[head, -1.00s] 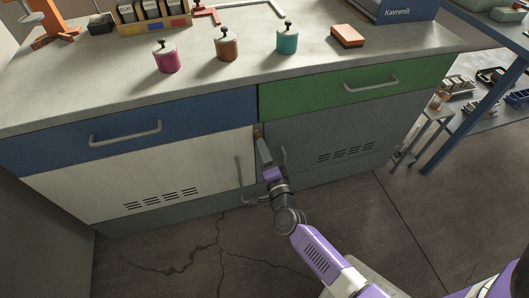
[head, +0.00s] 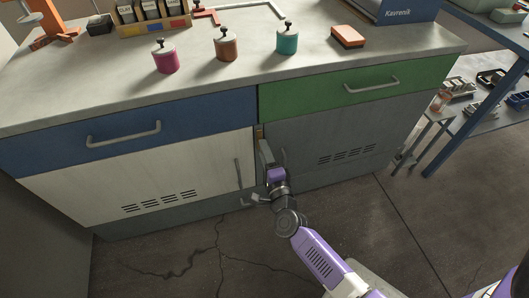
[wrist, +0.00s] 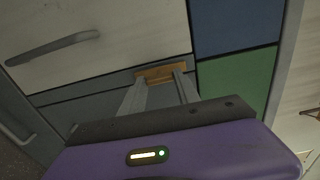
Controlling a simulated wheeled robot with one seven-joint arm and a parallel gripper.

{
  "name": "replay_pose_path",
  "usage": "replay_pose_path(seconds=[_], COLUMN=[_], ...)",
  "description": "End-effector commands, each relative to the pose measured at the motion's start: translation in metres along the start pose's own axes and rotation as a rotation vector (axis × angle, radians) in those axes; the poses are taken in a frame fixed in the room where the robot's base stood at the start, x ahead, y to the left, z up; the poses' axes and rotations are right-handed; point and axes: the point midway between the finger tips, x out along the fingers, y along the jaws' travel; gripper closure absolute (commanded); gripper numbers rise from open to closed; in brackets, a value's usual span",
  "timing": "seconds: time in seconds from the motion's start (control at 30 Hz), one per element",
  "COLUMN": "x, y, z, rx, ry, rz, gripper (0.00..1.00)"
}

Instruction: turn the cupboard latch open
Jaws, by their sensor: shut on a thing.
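The cupboard latch (wrist: 160,73) is a small wood- or brass-coloured bar near the top of the seam between the white left door (head: 150,175) and the grey right door (head: 345,135). In the wrist view it lies roughly along that door seam, with its middle between my fingertips. My gripper (wrist: 161,80) is shut on it, one finger at each side. In the head view my gripper (head: 263,145) reaches up to the seam, and only a small part of the latch (head: 259,132) shows above the fingers. Both doors look shut.
A blue drawer (head: 180,122) and a green drawer (head: 410,82) sit above the doors. Upright door handles (head: 238,174) flank the seam near my gripper. Pink, brown and teal lidded pots stand on the bench top (head: 120,90). The cracked floor (head: 190,255) in front is clear.

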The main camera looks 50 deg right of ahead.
Motion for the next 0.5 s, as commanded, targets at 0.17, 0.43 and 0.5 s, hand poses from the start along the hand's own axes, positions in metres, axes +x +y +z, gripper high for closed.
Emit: replay_pose_path(seconds=[0.17,0.43,0.5], x=[-0.0008,-0.0003,-0.0006], y=[0.0015,0.0006,0.0005], z=[-0.0006,-0.0002,-0.0002], rx=[0.002,0.001,0.0], ry=[0.001,0.0,0.0], rz=[0.003,0.001,0.001], gripper=[0.48,0.4,0.4])
